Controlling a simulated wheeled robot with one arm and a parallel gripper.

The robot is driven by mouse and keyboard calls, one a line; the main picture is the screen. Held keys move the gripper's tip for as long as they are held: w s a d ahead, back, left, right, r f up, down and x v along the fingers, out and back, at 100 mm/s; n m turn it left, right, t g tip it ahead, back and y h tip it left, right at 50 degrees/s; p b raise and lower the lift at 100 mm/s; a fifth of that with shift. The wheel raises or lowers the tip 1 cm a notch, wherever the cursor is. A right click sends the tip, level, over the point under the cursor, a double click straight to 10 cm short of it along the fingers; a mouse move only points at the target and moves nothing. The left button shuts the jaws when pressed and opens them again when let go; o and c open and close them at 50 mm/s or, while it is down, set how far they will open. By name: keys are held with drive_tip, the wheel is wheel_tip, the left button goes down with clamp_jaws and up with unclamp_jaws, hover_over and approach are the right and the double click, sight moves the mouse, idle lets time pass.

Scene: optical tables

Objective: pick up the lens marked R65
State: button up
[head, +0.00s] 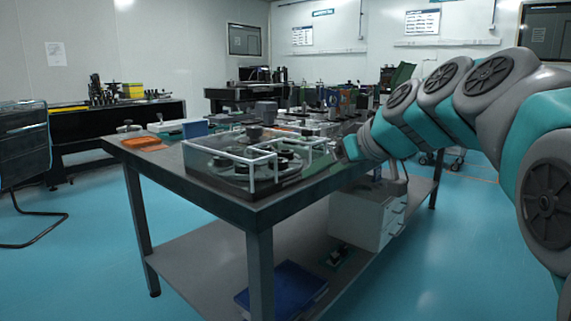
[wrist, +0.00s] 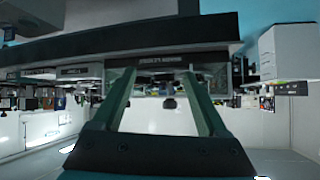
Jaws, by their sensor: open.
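I cannot make out a lens marked R65 in either view; no such marking is readable. In the head view a clear, white-framed case (head: 262,172) with several dark round pieces stands on the near end of the dark table (head: 165,158). My gripper (head: 343,151) is at the table's right side, right of the case, with its fingertips hard to see there. In the wrist view, which is upside down, my gripper (wrist: 158,76) is open, with its two green fingers apart and nothing visible held between them.
An orange object (head: 141,143) and a blue block (head: 195,129) lie on the table's left side. More equipment crowds its far part. A drawer unit (head: 358,218) and a blue bin (head: 283,290) are underneath. A chair (head: 24,148) stands left; the blue floor between is clear.

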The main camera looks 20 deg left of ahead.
drive_tip(key=n+y, duration=0.1)
approach(279, 160)
drive_tip(key=p+x, duration=0.1)
drive_tip(key=x, duration=0.7)
drive_tip(key=shift+w+a+f, duration=0.1)
drive_tip(key=shift+a+f, duration=0.05)
drive_tip(key=shift+a, duration=0.05)
drive_tip(key=shift+c, duration=0.3)
drive_tip(key=c, duration=1.1)
